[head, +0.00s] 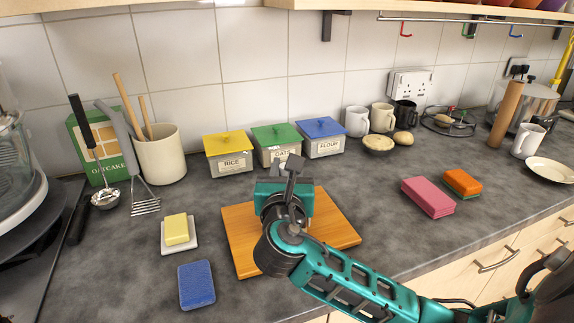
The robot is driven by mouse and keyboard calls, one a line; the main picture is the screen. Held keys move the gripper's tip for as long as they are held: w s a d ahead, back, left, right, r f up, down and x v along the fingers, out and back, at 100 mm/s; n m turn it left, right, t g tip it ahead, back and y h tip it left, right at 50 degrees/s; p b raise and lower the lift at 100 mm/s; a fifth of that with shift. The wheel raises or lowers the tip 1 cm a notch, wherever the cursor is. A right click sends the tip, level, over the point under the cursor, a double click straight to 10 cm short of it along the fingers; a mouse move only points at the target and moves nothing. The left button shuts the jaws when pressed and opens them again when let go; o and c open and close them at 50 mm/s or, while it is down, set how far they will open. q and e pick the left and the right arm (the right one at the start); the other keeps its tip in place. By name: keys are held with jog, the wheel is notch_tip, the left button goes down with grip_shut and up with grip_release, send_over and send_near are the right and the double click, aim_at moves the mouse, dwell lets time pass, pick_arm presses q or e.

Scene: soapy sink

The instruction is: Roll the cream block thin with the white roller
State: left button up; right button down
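My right gripper (287,187) is over the wooden board (240,232), its arm coming in from the lower right. Its wrist and teal body cover the middle of the board, and I cannot tell whether its fingers are open or shut or hold anything. I see no white roller; anything under the gripper is hidden. A pale yellow block (176,228) lies on a small white dish (180,249) left of the board; I cannot tell if it is the cream block. A tan cylinder (505,114) stands upright at the right. My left gripper is not in view.
Yellow, green and blue-lidded canisters (229,155) stand behind the board. A blue sponge (196,284) lies left of it; pink (428,197) and orange (462,183) blocks lie right. A utensil crock (160,153) stands at the back left. The counter between board and pink block is clear.

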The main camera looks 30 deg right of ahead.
jog(key=shift+s+a+f, duration=0.1)
jog(key=shift+s+a, duration=0.25)
jog(key=shift+s, duration=0.15)
jog(key=shift+x, duration=3.3)
jog(key=shift+v, duration=3.25)
jog(key=shift+x, duration=3.3)
jog(key=shift+f+v, duration=0.15)
jog(key=shift+v, duration=0.95)
jog(key=shift+f+v, duration=0.1)
jog(key=shift+v, duration=1.05)
jog(key=shift+s+a+f, duration=0.3)
jog(key=shift+s+a, duration=0.35)
jog(key=shift+s, duration=0.25)
